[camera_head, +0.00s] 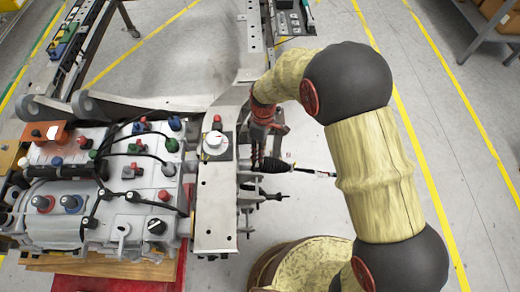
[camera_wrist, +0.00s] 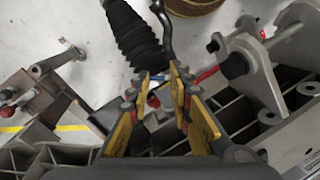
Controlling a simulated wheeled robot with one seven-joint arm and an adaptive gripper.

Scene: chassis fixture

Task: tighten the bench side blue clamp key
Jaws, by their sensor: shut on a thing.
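My gripper (camera_wrist: 160,82) shows its yellow fingers in the wrist view, closed on a small part between them. In the head view, my gripper (camera_head: 258,155) points down at the right edge of the grey chassis rail (camera_head: 215,215), beside the black ribbed boot (camera_head: 272,167). The key cannot be made out in that view.
The black boot (camera_wrist: 130,35) and a dark curved rod (camera_wrist: 163,22) stand close to the fingers. A bracket with a black knob (camera_wrist: 234,66) is to their right. The engine block (camera_head: 100,190) lies left of the rail. Open floor (camera_head: 460,170) lies right of my arm.

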